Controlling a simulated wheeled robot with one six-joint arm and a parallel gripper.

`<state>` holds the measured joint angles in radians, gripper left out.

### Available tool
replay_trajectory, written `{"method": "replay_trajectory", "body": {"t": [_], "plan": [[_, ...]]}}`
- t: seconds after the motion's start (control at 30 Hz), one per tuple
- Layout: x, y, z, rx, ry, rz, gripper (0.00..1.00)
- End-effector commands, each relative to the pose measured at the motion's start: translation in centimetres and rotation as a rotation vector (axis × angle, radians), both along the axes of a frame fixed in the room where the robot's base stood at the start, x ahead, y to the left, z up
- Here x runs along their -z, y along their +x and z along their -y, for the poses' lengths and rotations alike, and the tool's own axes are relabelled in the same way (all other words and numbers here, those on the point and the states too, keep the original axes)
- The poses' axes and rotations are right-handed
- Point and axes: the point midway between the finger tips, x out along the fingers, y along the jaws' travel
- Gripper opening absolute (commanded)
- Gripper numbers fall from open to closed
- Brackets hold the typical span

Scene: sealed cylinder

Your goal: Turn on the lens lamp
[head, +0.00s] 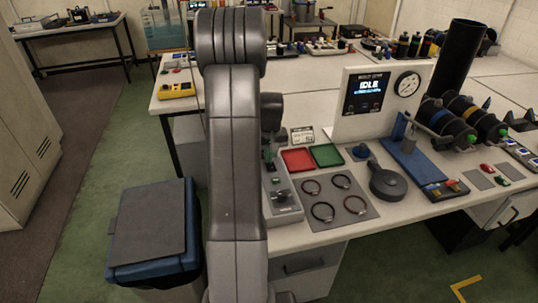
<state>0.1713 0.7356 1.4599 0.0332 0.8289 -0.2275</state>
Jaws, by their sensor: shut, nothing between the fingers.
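A dark grey round head on a short arm (388,183), which looks like the lens lamp, lies over the bench to the right of the grey mat. My grey arm rises through the middle of the view, left of the bench items. My gripper's fingers cannot be seen; the arm may hide them.
A grey mat (338,216) with several dark rings lies in front of red (297,160) and green (327,155) trays. A grey control box (282,195) stands left. A panel reading IDLE (367,94) with a gauge, and a blue fixture (408,155), stand behind. A blue bin (150,235) is on the floor.

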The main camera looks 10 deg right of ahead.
Motion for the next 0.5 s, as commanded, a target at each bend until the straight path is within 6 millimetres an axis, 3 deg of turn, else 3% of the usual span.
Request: {"method": "replay_trajectory", "body": {"t": [0.5], "plan": [[0.09, -0.72, 0.00, 0.001, 0.001, -0.026, 0.00]]}}
